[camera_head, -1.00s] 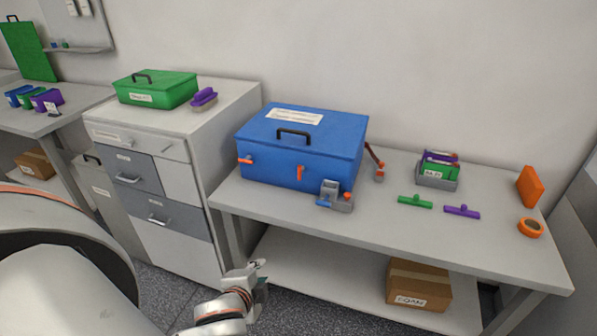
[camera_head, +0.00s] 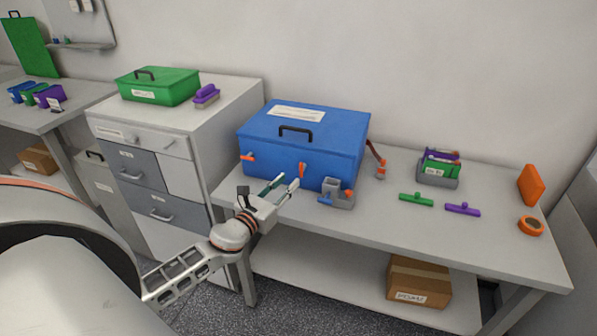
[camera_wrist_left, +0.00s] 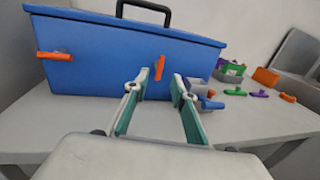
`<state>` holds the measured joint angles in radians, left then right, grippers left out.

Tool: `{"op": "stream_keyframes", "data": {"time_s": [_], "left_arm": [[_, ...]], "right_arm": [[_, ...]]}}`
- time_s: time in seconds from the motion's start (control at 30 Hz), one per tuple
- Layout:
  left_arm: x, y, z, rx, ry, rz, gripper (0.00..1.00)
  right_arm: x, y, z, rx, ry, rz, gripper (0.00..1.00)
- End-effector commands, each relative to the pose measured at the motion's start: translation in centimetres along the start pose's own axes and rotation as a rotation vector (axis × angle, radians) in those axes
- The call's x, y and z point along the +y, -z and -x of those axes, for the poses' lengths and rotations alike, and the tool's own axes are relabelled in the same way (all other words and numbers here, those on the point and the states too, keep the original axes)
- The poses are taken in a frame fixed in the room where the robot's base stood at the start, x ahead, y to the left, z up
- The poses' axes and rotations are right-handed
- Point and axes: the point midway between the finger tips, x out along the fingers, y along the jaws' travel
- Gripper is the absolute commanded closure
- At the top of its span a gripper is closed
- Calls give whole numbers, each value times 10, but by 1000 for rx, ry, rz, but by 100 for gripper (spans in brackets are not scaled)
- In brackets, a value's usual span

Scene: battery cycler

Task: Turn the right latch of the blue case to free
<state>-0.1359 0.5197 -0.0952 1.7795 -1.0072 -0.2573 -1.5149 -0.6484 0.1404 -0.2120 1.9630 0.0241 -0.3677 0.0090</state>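The blue case (camera_head: 290,145) stands shut on the table, with a black handle on its lid. Its right latch (camera_head: 302,170) is orange and points up and down; it also shows in the left wrist view (camera_wrist_left: 160,66). The orange left latch (camera_head: 247,157) lies level; the left wrist view shows it too (camera_wrist_left: 54,56). My left gripper (camera_head: 285,185) is in front of the case, just below and short of the right latch. In the left wrist view its fingers (camera_wrist_left: 160,82) are apart, with the latch showing between and beyond their tips. My right gripper is not in view.
A grey holder (camera_head: 337,194) with blue and orange parts stands close right of the right latch. An orange-ended tool (camera_head: 378,162) is at the case's right side.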

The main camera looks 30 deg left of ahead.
Motion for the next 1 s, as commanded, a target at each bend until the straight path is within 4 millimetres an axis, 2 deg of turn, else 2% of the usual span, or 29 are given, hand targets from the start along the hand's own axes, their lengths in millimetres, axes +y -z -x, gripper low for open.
{"op": "stream_keyframes", "data": {"time_s": [0.3, 0.5, 0.9, 0.97, 1.0], "left_arm": [[0, -1, -44, -2, -2, 5, 75], [0, 0, -66, 0, -1, 7, 75], [0, 0, -73, 1, -1, 6, 75], [0, 0, -73, 1, -1, 7, 88], [0, 0, -73, 1, -1, 7, 98]], "right_arm": [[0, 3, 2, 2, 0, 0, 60], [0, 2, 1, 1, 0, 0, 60], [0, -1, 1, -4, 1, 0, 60], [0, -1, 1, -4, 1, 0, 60], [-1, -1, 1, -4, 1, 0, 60]]}}
